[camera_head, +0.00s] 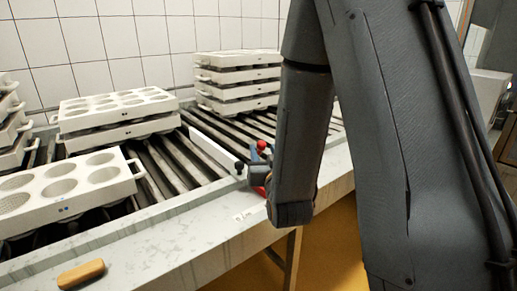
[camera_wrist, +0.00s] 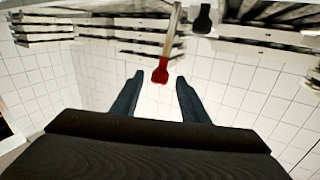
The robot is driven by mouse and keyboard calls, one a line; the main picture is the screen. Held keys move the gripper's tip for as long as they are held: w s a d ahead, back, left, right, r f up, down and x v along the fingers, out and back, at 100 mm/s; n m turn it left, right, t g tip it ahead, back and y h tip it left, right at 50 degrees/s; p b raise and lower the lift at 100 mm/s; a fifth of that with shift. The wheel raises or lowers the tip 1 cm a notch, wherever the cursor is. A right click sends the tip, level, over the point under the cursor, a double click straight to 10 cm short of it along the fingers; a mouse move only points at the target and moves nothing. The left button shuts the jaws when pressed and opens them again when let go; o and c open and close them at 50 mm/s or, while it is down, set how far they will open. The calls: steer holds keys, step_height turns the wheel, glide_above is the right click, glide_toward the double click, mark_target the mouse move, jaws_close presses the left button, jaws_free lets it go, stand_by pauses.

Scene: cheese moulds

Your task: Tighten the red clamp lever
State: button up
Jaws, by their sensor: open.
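In the wrist view, the red grip of a clamp lever (camera_wrist: 160,71) sits at the end of a thin metal rod. It shows just beyond the gap between the fingertips of my gripper (camera_wrist: 158,80), with no visible contact. Both dark fingers are spread apart and hold nothing. In the head view, a red ball-like end (camera_head: 262,145) shows at the conveyor's front edge, close beside my arm's wrist, with more red just below. My arm hides most of the clamp and my gripper there.
Stacked white moulds (camera_head: 118,105) and another stack (camera_head: 238,75) stand on the roller conveyor (camera_head: 185,160). A nearer mould (camera_head: 65,190) is at left. A wooden-backed brush or block (camera_head: 81,273) lies on the pale front ledge. A black knob (camera_wrist: 204,20) is near the lever.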

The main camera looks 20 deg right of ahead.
steer(key=w, duration=0.7)
steer(key=shift+w+d, duration=0.4)
jaws_close()
